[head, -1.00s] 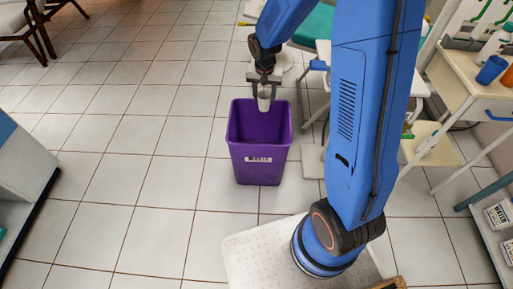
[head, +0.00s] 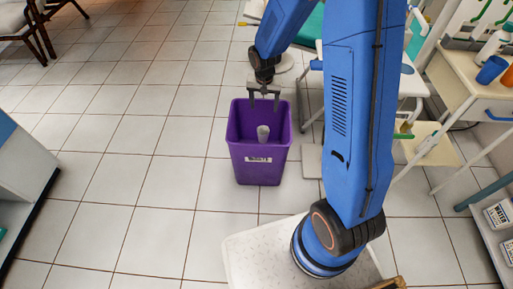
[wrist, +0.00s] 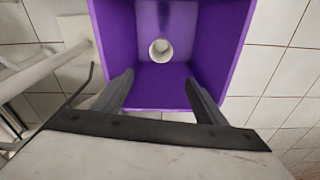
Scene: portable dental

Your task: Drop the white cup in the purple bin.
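The purple bin (head: 259,171) stands on the tiled floor, its open top facing up. The white cup (head: 263,133) shows within the bin's opening in the head view, below my gripper and apart from it. In the wrist view the cup (wrist: 161,50) is seen nearly from above, inside the outline of the purple bin (wrist: 215,45). I cannot tell whether it is falling or resting. My gripper (head: 264,95) is above the bin, open and empty. In the wrist view the two fingers of my gripper (wrist: 159,80) are spread apart with nothing between them.
A side table with a blue cup (head: 491,70) and a white bottle (head: 494,43) stands at the right. A dental chair with a green cushion is behind my arm. A cabinet (head: 25,165) is at the left. The floor left of the bin is clear.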

